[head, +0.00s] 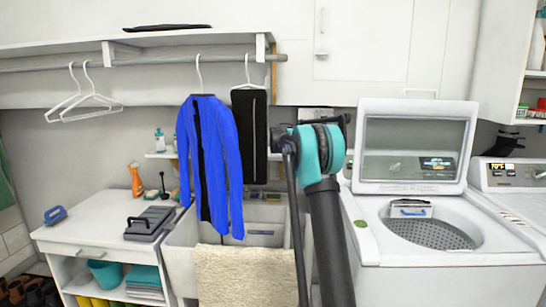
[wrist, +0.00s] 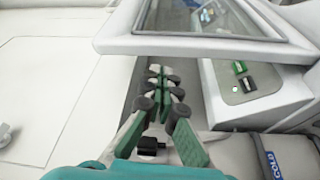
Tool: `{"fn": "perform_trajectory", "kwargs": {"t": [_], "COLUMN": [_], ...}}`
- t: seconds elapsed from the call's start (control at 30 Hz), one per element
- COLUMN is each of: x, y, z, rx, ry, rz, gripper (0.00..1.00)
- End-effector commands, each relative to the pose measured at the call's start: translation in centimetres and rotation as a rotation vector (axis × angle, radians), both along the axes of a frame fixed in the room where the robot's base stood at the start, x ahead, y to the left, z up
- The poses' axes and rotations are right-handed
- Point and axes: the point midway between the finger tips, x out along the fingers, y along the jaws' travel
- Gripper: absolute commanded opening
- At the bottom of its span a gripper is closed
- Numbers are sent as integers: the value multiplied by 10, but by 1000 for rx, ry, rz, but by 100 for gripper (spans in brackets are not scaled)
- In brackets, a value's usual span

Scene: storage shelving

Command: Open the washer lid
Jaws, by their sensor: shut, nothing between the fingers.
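The washer (head: 450,275) is a white top-loader at the right of the head view. Its lid (head: 467,140), with a large window, stands raised and near upright at the back, and the perforated drum (head: 430,233) is exposed. In the wrist view the lid's frame (wrist: 150,45) crosses the top, with its window above. My gripper (wrist: 160,88), with green fingers and dark pads, is shut and empty just below the lid's edge. Whether it touches the lid, I cannot tell. In the head view my arm hides the gripper.
A control panel (wrist: 240,82) lies right of my gripper. A label reading COLD (wrist: 272,165) is at lower right. A second machine (head: 510,175) stands right of the washer. Left are a sink with a beige towel (head: 245,275), a hanging blue jacket (head: 210,150) and a counter (head: 85,235).

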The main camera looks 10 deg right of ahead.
Motion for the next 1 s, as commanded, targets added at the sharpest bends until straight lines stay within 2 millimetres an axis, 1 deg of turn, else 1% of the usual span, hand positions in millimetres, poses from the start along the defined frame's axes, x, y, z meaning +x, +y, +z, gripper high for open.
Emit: {"fn": "perform_trajectory", "kwargs": {"t": [0.07, 0.17, 0.27, 0.3, 0.37, 0.4, 0.47, 0.5, 0.57, 0.6, 0.67, 0.7, 0.77, 0.8, 0.87, 0.9, 0.97, 1.0], "x": [-7, -25, -56, -70, -93, -109, -133, -150, -175, -192, -219, -237, -264, -283, -311, -330, -359, -378], "y": [0, 1, 6, 10, 16, 22, 31, 38, 50, 58, 72, 82, 98, 109, 126, 138, 157, 169], "z": [-5, -23, -51, -65, -87, -102, -125, -140, -162, -178, -200, -216, -238, -253, -275, -290, -311, -325], "rx": [26, 99, 216, 269, 352, 407, 489, 543, 625, 679, 761, 814, 895, 949, 1029, 1082, 1162, 1216], "ry": [3, 9, 18, 21, 25, 27, 29, 31, 29, 28, 27, 25, 20, 17, 11, 5, -4, -11], "rz": [4, 18, 38, 48, 64, 74, 92, 103, 121, 133, 151, 163, 183, 195, 214, 228, 246, 259], "gripper": [0, 0, 0, 0, 0, 0, 0, 0, 0, 0, 0, 0, 0, 0, 0, 0, 0, 0]}}
